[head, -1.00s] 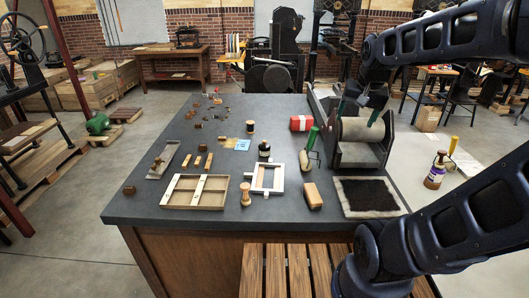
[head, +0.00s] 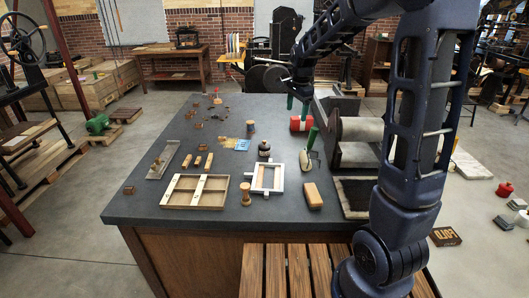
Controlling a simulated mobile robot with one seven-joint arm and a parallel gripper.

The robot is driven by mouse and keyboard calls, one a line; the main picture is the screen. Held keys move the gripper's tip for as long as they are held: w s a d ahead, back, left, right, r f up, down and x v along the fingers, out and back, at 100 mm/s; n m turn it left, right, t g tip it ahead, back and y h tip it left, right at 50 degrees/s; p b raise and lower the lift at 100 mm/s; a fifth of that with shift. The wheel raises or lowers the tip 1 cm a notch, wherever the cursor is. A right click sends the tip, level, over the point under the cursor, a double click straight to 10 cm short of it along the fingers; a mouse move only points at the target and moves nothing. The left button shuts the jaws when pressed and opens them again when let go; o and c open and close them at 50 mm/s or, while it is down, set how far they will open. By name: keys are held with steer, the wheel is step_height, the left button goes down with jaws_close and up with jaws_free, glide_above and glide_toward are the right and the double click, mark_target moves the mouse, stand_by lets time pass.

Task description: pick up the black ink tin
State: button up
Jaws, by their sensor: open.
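The black ink tin (head: 264,150) looks like a small, dark, round container. It stands upright on the dark worktop, right of the blue paper and behind the white frame. My gripper (head: 298,106) is open, with its two green-tipped fingers pointing down over the back part of the worktop. It appears empty. It is up and to the right of the tin in the picture, apart from it, and in front of part of the red block. Nothing hides the tin.
The red block (head: 301,124) is by my fingers. A green-handled tool (head: 309,146) and a white frame (head: 267,177) lie near the tin. A roller press (head: 361,130) stands to the right. A wooden tray (head: 194,205) is front left.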

mark_target(264, 143)
steer(key=w+a+f+m, duration=0.1)
steer(key=w+a+f, duration=0.1)
steer(key=a+f, duration=0.2)
steer(key=w+a+f+m, duration=0.2)
steer(key=w+a+f, duration=0.1)
steer(key=a+f, duration=0.1)
steer(key=w+a+f+m+g, duration=0.1)
steer(key=w+a+f, duration=0.2)
steer(key=a+f, duration=0.1)
steer(key=shift+m+h, duration=0.3)
steer(key=shift+m, duration=0.1)
steer(key=shift+a+f, duration=0.1)
steer(key=shift+f, duration=0.4)
step_height(264, 143, down, 5)
steer(key=shift+r, duration=0.1)
steer(key=shift+s+a+f, duration=0.1)
steer(key=shift+f, duration=1.25)
steer(key=shift+s+a+f, duration=0.1)
steer(key=shift+f, duration=1.25)
steer(key=c, duration=1.5)
